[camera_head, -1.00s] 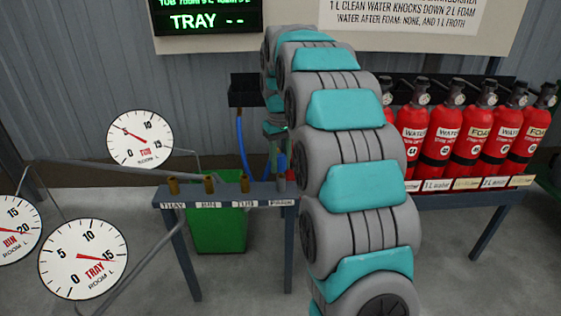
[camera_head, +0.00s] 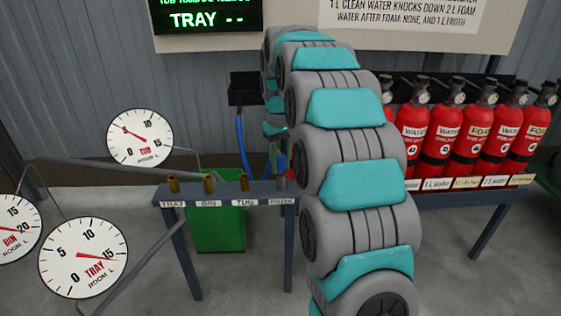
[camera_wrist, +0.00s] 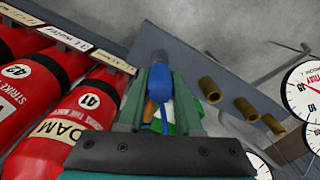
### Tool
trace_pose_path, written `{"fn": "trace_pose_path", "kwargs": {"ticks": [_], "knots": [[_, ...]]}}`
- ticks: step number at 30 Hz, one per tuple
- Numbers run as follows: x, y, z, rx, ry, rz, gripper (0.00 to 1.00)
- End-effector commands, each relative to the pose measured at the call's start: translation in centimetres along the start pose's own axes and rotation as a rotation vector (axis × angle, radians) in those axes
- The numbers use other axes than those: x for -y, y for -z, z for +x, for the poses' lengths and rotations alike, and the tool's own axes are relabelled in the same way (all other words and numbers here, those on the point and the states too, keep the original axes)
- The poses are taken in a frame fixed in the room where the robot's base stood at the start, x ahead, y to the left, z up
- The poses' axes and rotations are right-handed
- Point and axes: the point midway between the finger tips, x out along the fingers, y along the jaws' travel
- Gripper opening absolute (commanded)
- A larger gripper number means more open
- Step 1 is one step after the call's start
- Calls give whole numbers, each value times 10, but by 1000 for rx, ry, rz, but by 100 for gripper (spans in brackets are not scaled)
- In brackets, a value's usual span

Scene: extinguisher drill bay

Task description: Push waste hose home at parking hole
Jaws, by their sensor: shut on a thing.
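My gripper (camera_wrist: 158,100) is shut on the blue waste hose (camera_wrist: 160,85), which lies between the two green jaws in the wrist view. The hose end points at the grey parking socket (camera_wrist: 160,57) just beyond the jaw tips. They look lined up and close together or touching; how deep the hose sits is hidden. In the head view the grey socket (camera_head: 281,183) stands at the right end of the rack, above the PARK label. My arm covers most of the gripper there, and the blue hose (camera_head: 240,140) hangs behind.
The rack (camera_head: 225,190) carries brass stubs (camera_head: 209,184) labelled TRAY, BIN and TUB beside the parking socket. A green bin (camera_head: 220,230) stands behind it. Red extinguishers (camera_head: 450,125) line a shelf at right. Round gauges (camera_head: 84,258) stand at left.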

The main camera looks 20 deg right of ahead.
Motion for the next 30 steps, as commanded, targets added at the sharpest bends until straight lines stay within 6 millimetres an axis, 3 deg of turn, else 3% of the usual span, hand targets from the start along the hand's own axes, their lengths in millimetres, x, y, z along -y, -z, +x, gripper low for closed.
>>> {"fn": "trace_pose_path", "kwargs": {"ticks": [22, 23, 30], "knots": [[0, 0, 8, 0, 0, 0, 0], [0, 0, 8, 0, 0, 0, 37], [0, 0, 8, 0, 0, 0, 64]]}}
